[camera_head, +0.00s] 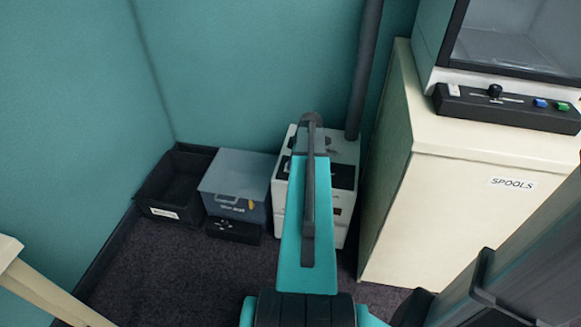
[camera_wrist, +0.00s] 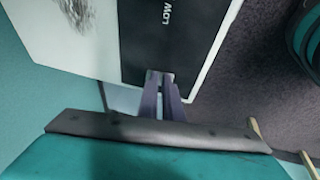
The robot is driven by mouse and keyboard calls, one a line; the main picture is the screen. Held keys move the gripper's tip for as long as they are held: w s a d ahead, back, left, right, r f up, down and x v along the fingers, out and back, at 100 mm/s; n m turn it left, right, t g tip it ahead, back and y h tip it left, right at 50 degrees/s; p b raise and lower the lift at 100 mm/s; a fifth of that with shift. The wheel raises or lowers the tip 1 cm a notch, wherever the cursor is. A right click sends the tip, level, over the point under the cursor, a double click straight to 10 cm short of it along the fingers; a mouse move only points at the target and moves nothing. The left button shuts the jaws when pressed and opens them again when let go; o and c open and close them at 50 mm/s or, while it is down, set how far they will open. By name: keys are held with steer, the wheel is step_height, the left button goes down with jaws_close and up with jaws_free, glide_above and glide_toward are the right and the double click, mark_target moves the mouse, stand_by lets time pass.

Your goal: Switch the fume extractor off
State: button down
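The fume extractor looks to be the white box (camera_head: 345,215) on the floor against the back wall, with a black panel on its top and a dark pipe rising behind it. My arm covers its middle in the head view, and my gripper is hidden there. In the wrist view, a white surface (camera_wrist: 75,30) with a black panel (camera_wrist: 160,45) lies close ahead. The panel carries the word "LOW". My gripper (camera_wrist: 161,76) has its fingers close together, tips over the panel's near end. Whether they touch it I cannot tell. No switch shows clearly.
Left of the extractor stand a grey-blue lidded box (camera_head: 238,184) and a black open crate (camera_head: 168,190). A cream cabinet (camera_head: 455,210) marked "SPOOLS" stands close on the right, with a black control strip (camera_head: 510,108) on top. A table edge (camera_head: 40,290) shows at lower left.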

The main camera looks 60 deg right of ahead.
steer(key=shift+f, duration=0.35)
steer(key=shift+r, duration=0.1)
steer(key=shift+w+r+p, duration=0.15)
steer(key=shift+r+p, duration=0.2)
steer(key=r, duration=0.1)
steer(key=r+p, duration=0.1)
steer(key=r, duration=0.1)
steer(key=r+p, duration=0.1)
steer(key=shift+s+a+r, duration=0.15)
steer(key=shift+s+a, duration=0.05)
steer(key=shift+a, duration=0.1)
steer(key=v, duration=0.9)
steer(key=shift+s+a+p, duration=0.3)
steer(key=shift+s, duration=0.05)
steer(key=shift+r, duration=0.15)
